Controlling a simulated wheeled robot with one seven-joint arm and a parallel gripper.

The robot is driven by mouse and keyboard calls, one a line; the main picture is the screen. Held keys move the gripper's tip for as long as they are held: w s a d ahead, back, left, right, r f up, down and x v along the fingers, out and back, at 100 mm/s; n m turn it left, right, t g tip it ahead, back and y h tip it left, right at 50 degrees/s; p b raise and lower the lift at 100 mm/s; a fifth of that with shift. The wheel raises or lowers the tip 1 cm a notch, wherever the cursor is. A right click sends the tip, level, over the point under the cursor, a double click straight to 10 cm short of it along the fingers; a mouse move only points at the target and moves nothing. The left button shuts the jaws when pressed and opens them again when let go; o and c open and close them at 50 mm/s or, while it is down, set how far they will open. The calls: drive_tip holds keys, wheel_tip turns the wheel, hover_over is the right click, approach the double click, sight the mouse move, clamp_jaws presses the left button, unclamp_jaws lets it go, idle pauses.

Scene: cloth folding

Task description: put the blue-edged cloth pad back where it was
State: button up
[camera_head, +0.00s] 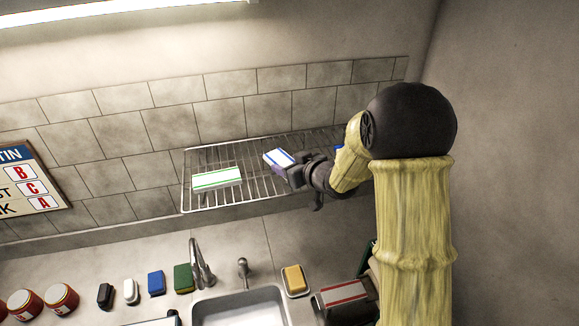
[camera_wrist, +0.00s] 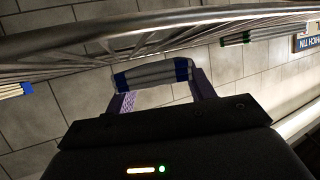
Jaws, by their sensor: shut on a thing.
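My gripper (camera_head: 290,168) is shut on a white cloth pad with blue edges (camera_head: 278,158) and holds it at the wire rack (camera_head: 247,186) on the back wall. In the wrist view the pad (camera_wrist: 152,75) is between the two purple fingers of my gripper (camera_wrist: 158,84), close to the rack's bars (camera_wrist: 120,22). I cannot tell whether the pad touches the rack. Another blue-edged item (camera_head: 338,149) shows at the rack's right part, mostly hidden by my arm; a blue-edged stack is also at the left of the wrist view (camera_wrist: 14,90).
A green-striped white cloth (camera_head: 216,177) lies on the rack's left part. A red-striped cloth (camera_head: 344,292) is low, beside my arm. Below are a sink (camera_head: 240,307), a tap (camera_head: 201,265), a yellow sponge on a dish (camera_head: 294,279) and red jars (camera_head: 61,298). The rack between the green-striped cloth and my gripper is bare.

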drive_tip(key=shift+f, duration=0.6)
drive_tip(key=shift+f, duration=0.1)
drive_tip(key=shift+f, duration=0.15)
drive_tip(key=o, duration=1.1)
drive_tip(key=shift+c, duration=0.2)
